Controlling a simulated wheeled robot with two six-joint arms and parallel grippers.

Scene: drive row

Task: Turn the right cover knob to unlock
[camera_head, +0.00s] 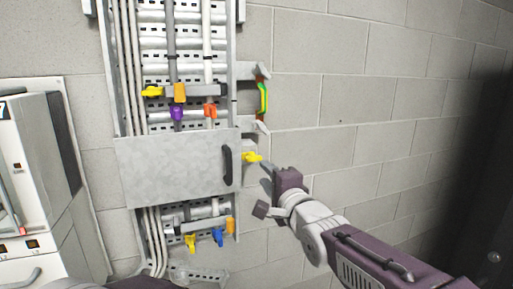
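A grey metal cover (170,172) spans the middle of the wall panel, with a dark vertical handle (228,166) near its right edge. A yellow knob (252,157) sticks out just right of the cover. My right gripper (263,187) comes in from the lower right, with its jaws spread apart and nothing visible between them. Its upper finger ends just below and right of the yellow knob; I cannot tell whether it touches. My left gripper is not in view.
Above the cover are pipes with yellow, orange and purple fittings (177,113) and a green-yellow handle (263,99). Below it hang yellow, blue and orange valves (217,237). A white cabinet (30,190) stands at left. The block wall (360,100) at right is bare.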

